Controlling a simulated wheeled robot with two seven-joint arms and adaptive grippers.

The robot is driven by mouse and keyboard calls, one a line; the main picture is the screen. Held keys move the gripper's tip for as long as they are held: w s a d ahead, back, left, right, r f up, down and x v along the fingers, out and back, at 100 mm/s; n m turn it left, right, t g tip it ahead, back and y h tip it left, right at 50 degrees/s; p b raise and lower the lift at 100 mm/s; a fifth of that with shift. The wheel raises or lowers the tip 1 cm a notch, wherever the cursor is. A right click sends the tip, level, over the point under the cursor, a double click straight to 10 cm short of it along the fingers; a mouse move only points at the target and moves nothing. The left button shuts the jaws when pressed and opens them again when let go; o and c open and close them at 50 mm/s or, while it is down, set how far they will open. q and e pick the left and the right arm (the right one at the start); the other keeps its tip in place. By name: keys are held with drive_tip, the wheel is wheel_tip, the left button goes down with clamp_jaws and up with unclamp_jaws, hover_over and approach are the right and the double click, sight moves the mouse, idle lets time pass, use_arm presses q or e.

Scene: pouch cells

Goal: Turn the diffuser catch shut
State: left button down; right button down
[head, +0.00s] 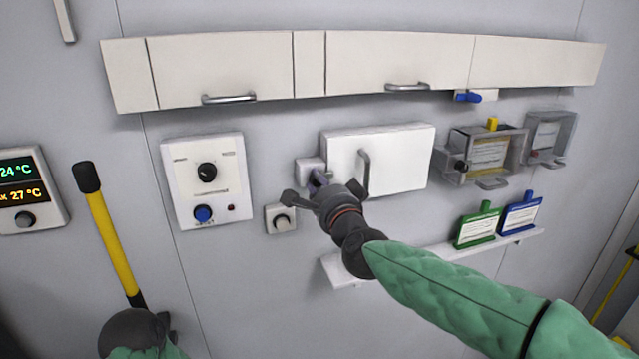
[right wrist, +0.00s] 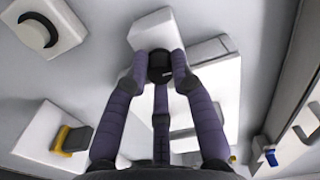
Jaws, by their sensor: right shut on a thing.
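The diffuser is a white box (head: 405,150) on the wall with an upright grey bar handle. Its catch is a small white block (head: 308,168) at the box's left edge. In the right wrist view the catch's block (right wrist: 155,28) carries a dark knob (right wrist: 160,66). My right gripper (head: 319,183) is at the catch, with its fingers (right wrist: 160,80) closed around the knob. The fingers hide part of the knob, so I cannot tell its exact turn. My left gripper (head: 137,332) is low at the left, and its fingers do not show clearly.
A control panel (head: 178,175) and a small switch (head: 281,222) are left of the catch. Cabinets (head: 400,63) hang above. A yellow bar (head: 113,238) stands near my left gripper.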

drive_tip(key=shift+f, duration=0.1)
drive_tip(key=c, duration=1)
unclamp_jaws()
drive_tip(key=shift+c, duration=0.2)
drive_tip(key=shift+s, duration=0.1)
drive_tip(key=v, duration=1.2)
